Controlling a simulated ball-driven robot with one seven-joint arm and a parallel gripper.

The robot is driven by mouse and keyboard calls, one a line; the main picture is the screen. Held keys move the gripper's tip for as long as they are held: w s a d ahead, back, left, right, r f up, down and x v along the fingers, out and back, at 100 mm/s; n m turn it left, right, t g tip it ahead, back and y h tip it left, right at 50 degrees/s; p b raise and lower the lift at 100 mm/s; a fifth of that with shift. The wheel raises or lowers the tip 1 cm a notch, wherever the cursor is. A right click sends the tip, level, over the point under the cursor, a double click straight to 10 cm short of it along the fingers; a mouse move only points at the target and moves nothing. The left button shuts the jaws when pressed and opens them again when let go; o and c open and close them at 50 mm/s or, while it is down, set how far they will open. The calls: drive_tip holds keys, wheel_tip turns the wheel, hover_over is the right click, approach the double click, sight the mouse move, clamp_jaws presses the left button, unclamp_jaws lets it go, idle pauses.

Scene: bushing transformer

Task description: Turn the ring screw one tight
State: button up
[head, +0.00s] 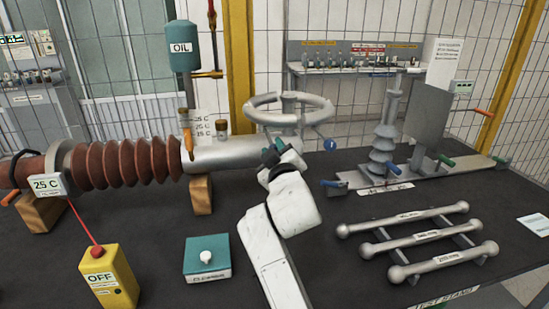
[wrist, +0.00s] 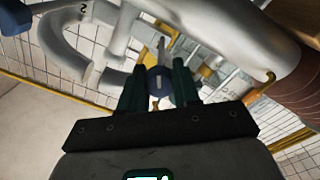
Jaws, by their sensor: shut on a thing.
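A grey ring (head: 290,108) sits at the right end of the grey tube beside the brown ribbed bushing. My gripper (head: 274,152) is at the near side of the ring and tube. In the wrist view its two dark green fingers (wrist: 158,82) are shut on a blue round screw knob (wrist: 159,77), which lies between them. I cannot read a number on this knob. In the head view the fingers hide it. Another blue screw knob (head: 330,144) hangs at the ring's right side. The ring (wrist: 62,45) carries a "2" mark in the wrist view.
The brown ribbed bushing (head: 125,162) lies on wooden blocks at left. A teal box with a white knob (head: 207,257) and a yellow OFF box (head: 108,278) stand in front. Grey bars (head: 415,238) lie at right. A teal OIL tank (head: 182,47) stands behind.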

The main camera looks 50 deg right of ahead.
drive_tip(key=shift+f+m+b, duration=0.2)
drive_tip(key=shift+m+b, duration=0.7)
drive_tip(key=shift+m, duration=1)
drive_tip(key=o, duration=1.1)
drive_tip(key=shift+r, duration=0.15)
drive_tip(key=shift+c, duration=0.2)
drive_tip(key=v, duration=1)
drive_tip(key=shift+s+a+b, duration=0.25)
drive_tip(key=shift+s+b, duration=0.1)
drive_tip(key=shift+b, duration=0.1)
